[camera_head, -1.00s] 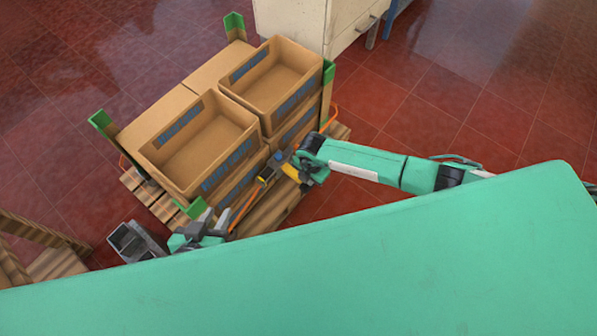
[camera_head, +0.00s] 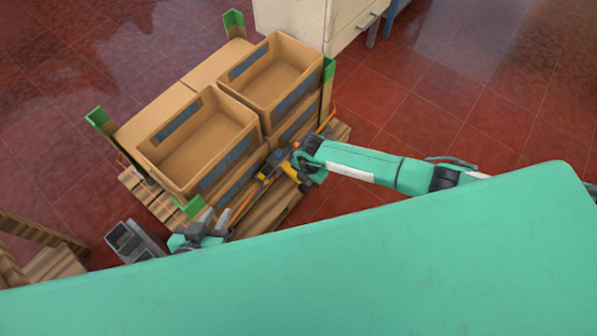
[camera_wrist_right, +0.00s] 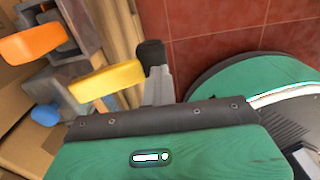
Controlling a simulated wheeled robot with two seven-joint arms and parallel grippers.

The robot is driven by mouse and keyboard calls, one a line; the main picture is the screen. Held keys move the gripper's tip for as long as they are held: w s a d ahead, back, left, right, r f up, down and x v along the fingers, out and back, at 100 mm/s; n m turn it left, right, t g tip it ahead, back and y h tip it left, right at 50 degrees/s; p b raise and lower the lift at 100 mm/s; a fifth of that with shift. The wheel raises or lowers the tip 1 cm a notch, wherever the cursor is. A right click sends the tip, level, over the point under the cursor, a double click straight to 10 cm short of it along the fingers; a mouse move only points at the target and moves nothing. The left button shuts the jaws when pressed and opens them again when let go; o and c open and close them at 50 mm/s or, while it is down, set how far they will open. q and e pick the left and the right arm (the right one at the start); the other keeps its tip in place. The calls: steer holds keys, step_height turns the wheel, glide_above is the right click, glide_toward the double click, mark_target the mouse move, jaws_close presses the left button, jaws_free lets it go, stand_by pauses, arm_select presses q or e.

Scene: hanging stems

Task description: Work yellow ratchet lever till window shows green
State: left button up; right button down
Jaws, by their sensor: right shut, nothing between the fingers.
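The yellow ratchet lever (camera_head: 289,171) sits on the orange strap (camera_head: 240,210) along the side of the crate stack. In the right wrist view the yellow lever (camera_wrist_right: 105,80) lies beside an orange part (camera_wrist_right: 32,44) and a blue knob (camera_wrist_right: 45,115). My right gripper (camera_head: 293,159) is at the ratchet, shut and empty. In the wrist view its dark-tipped fingers (camera_wrist_right: 153,65) are right by the lever's end; I cannot tell whether they touch. No colour window can be made out. My left gripper (camera_head: 213,216) is near the strap's lower end, its grey fingers apart and empty.
Brown crates (camera_head: 205,150) stand stacked on a wooden pallet (camera_head: 275,208) with green corner guards (camera_head: 101,121). A pale cabinet (camera_head: 310,22) stands behind. Red tiled floor (camera_head: 450,100) is clear to the right. Wooden slats (camera_head: 40,240) lie at lower left.

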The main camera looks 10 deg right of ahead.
steer(key=shift+f, duration=0.1)
steer(key=shift+w+a+f+b, duration=0.15)
steer(key=shift+w+f+b, duration=0.1)
steer(key=shift+f+b, duration=0.3)
steer(key=shift+r, duration=0.2)
steer(key=r+p, duration=0.2)
steer(key=s+r+p, duration=0.1)
steer(key=p, duration=0.1)
steer(key=shift+d, duration=0.3)
steer(key=shift+f, duration=0.2)
steer(key=shift+w, duration=0.1)
